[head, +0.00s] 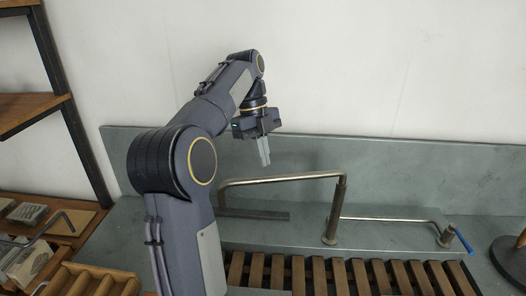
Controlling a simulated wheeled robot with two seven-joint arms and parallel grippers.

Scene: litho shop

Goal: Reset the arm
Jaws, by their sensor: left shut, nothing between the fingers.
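My left arm comes up from the bottom of the head view and bends over toward the back wall. My left gripper (263,151) hangs from its end with the fingers pointing down, shut and empty. It is in front of the grey-green back panel, above the bent metal rod, and no contact with anything shows. My right gripper is not in view.
A bent metal rod on a post (336,210) and a lower rod with a blue-tipped handle (463,241) stand behind the wooden slats (395,277). A dark round base (510,262) is at right. A wooden shelf (25,110) and small blocks (28,213) are at left.

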